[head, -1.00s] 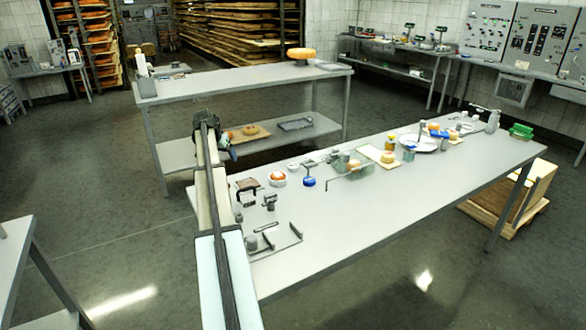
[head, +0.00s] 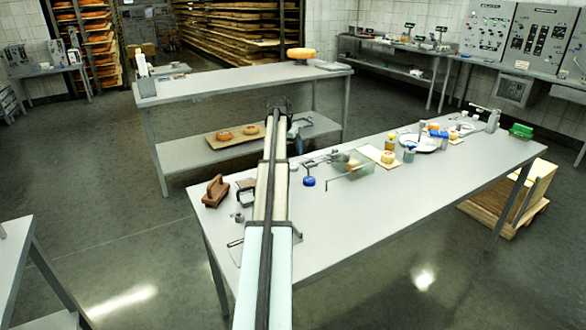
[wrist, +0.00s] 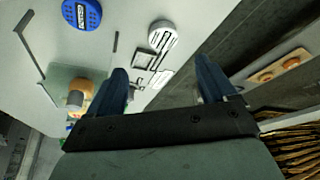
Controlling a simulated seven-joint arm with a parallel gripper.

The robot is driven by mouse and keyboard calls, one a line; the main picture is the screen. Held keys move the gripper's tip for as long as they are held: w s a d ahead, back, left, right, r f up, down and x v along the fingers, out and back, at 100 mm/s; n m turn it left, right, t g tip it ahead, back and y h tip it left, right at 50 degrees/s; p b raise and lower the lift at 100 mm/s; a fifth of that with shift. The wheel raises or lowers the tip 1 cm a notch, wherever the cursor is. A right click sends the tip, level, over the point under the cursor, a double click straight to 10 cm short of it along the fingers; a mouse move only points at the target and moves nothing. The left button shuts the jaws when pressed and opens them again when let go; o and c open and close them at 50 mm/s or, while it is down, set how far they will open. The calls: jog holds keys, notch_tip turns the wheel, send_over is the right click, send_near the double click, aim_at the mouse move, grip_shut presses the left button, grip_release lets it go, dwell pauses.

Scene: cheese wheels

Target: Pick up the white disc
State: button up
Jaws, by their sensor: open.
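In the wrist view, a white disc (wrist: 163,36) with dark slots lies flat on the pale table near the table edge. My gripper (wrist: 162,66) is open, with its two dark blue fingers spread wide and nothing held between them. In the head view, my gripper (head: 296,138) is beyond the table's far edge. My own arm covers part of the table there, and I cannot clearly make out the disc in that view.
A blue disc (wrist: 82,14) lies left of the white one, and a clear box (wrist: 62,82) stands near the left finger. Flat metal parts (wrist: 150,66) lie between. A brown tool (head: 215,191) sits at the table's left end. A lower shelf holds a board with cheeses (head: 223,135).

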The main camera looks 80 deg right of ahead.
send_over(293, 164)
jog(key=a, duration=0.3)
notch_tip(293, 164, down, 5)
jog(key=shift+f, duration=0.15)
jog(key=shift+x, duration=2.6)
jog(key=shift+w, duration=0.25)
jog(key=c, duration=1.1)
